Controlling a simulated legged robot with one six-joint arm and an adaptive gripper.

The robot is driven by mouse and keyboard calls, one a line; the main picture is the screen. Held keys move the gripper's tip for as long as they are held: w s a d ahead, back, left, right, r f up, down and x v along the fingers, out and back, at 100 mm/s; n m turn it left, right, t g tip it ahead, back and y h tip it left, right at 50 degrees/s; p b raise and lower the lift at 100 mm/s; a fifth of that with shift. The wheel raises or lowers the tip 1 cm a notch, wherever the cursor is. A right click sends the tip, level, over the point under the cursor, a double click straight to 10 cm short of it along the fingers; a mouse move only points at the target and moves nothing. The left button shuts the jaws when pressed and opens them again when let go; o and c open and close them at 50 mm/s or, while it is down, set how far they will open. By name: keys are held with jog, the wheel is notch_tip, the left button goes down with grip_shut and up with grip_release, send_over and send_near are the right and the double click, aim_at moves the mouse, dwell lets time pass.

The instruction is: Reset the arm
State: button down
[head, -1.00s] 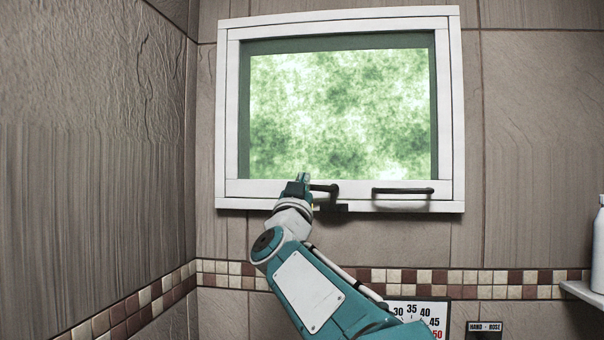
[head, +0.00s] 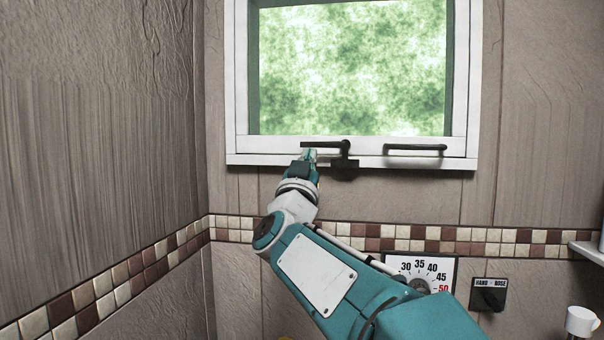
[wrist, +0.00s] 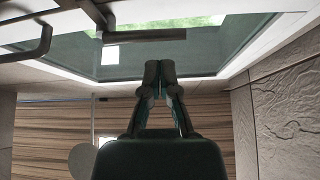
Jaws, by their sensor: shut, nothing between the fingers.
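My arm reaches up from the bottom of the head view toward the window. My gripper (head: 309,156) is just below the left part of the window's bottom frame, near a dark lever handle (head: 330,146). In the wrist view my gripper (wrist: 165,72) is in the middle with its two fingers together and nothing between them. I cannot tell from the head view whether it touches the lever handle or the frame.
The white-framed window (head: 240,100) is on the wall ahead, with a dark bar handle (head: 415,148) at its lower right. A temperature dial (head: 420,272) and a hand-hose knob (head: 488,294) are at lower right. A white shelf (head: 590,250) is at the right edge.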

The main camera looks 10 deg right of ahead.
jog(key=s+a+f+n+g+y, duration=0.1)
jog(key=s+f+n+g+y, duration=0.3)
jog(key=s+f+y, duration=0.55)
jog(key=s+f+n+g+y, duration=0.2)
jog(key=s+f+n+g, duration=0.3)
jog(key=f, duration=0.9)
jog(key=s+d+f+m+g+h, duration=0.1)
jog(key=s+d+f+g, duration=0.2)
jog(key=s+f, duration=0.5)
jog(key=s+d+f+m+g+h, duration=0.1)
jog(key=s+d+f+g, duration=0.3)
jog(key=s+f, duration=0.4)
jog(key=shift+s+f+m+g+h, duration=0.35)
jog(key=shift+s+m+g, duration=0.4)
jog(key=shift+s, duration=0.45)
